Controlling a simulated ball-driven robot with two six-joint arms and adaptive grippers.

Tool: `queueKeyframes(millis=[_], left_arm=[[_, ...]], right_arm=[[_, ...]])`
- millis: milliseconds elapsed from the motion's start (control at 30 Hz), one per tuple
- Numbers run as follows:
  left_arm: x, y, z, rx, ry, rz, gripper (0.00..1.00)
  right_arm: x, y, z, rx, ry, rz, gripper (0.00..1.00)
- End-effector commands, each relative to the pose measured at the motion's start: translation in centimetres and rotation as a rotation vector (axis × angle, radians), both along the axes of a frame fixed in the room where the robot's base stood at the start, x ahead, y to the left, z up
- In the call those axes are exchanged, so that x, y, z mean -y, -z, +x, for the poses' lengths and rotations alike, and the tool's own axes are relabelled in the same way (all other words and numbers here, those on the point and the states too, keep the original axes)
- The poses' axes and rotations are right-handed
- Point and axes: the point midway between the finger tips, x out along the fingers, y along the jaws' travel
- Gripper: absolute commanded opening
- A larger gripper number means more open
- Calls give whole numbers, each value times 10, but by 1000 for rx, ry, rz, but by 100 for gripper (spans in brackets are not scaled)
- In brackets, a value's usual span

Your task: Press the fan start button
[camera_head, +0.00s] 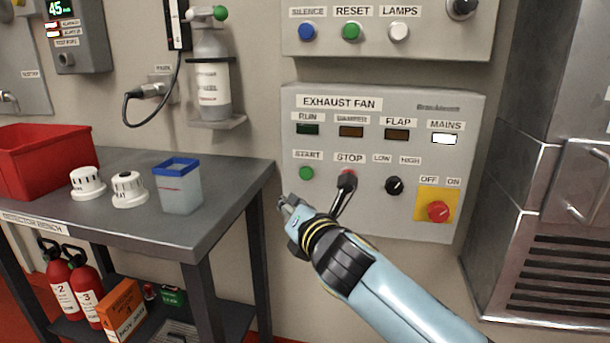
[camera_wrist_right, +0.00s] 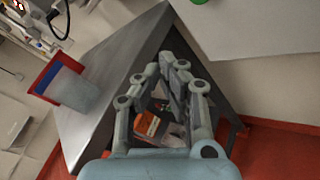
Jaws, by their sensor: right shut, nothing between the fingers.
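The exhaust fan panel (camera_head: 375,235) is on the wall. Its green START button (camera_head: 306,173) is at the lower left, under the START label, and is uncovered. My right gripper (camera_head: 284,204) is shut and empty, below and a little left of the START button, apart from it in the picture. In the right wrist view the shut fingers (camera_wrist_right: 172,66) point toward the bench edge and wall, and part of a green button (camera_wrist_right: 199,1) shows at the top edge. The red STOP button (camera_head: 348,172) is partly covered by a dark part. My left gripper is not in view.
The panel also has a black knob (camera_head: 394,186) and a red switch on a yellow plate (camera_head: 423,197). A bench (camera_head: 225,180) at left holds a red bin (camera_head: 40,160), two white detectors and a blue-rimmed cup (camera_head: 180,188). A metal cabinet (camera_head: 535,200) stands at right.

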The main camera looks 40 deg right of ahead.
Motion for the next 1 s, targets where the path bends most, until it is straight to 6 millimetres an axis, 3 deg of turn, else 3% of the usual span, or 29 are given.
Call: queueKeyframes(millis=[600, 1000], left_arm=[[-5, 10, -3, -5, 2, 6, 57], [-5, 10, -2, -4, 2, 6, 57]], right_arm=[[57, -1, 49, 1, 0, -1, 0], [65, 0, 55, 0, 0, 1, 0]])
